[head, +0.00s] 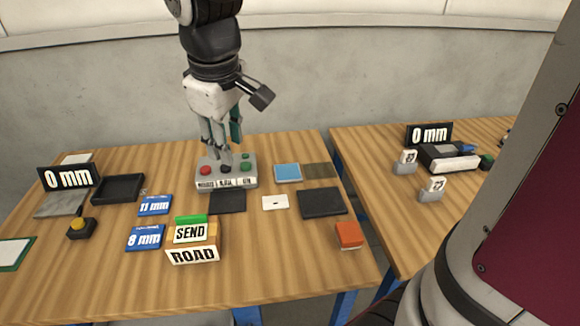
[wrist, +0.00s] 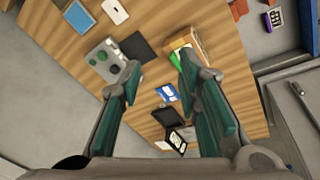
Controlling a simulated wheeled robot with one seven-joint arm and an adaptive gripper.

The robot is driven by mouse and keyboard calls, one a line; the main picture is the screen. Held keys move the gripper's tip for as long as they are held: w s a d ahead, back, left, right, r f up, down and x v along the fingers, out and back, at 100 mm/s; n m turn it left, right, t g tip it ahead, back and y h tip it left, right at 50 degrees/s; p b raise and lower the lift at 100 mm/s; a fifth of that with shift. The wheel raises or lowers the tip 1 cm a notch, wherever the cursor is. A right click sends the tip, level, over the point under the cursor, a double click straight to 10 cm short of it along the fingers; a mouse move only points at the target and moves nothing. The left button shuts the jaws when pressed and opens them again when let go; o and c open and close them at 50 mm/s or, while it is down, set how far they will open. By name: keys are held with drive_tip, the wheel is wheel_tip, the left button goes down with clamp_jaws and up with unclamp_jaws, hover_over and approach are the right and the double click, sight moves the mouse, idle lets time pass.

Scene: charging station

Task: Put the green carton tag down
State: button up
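A green piece (head: 191,219), which looks like the green carton tag, rests at the small yellow-brown carton (head: 206,230) behind a white SEND label (head: 190,233). It also shows in the wrist view (wrist: 177,53), near the right finger. Whether it lies on or in the carton I cannot tell. My gripper (head: 221,142) points down above the grey button box (head: 226,170), behind and apart from the carton. In the wrist view my gripper (wrist: 157,68) has its teal-padded fingers wide apart, with nothing between them.
A ROAD sign (head: 193,255) stands in front of the carton. Blue 11 mm (head: 155,205) and 8 mm (head: 145,237) cards lie left. A dark pad (head: 228,201), white card (head: 275,202) and black pad (head: 322,203) lie right. The front table edge is clear.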

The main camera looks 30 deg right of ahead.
drive_tip(key=s+d+m+t, duration=0.1)
drive_tip(key=s+d+m, duration=0.1)
drive_tip(key=s, duration=0.6)
drive_tip(key=s+d+r+m+t, duration=0.1)
drive_tip(key=s+m, duration=0.3)
drive_tip(key=s, duration=0.4)
drive_tip(key=shift+s+d+r+m+t+y, duration=0.3)
drive_tip(key=shift+s+d+m+y, duration=0.1)
drive_tip(key=shift+d, duration=0.45)
drive_tip(key=shift+a, duration=0.1)
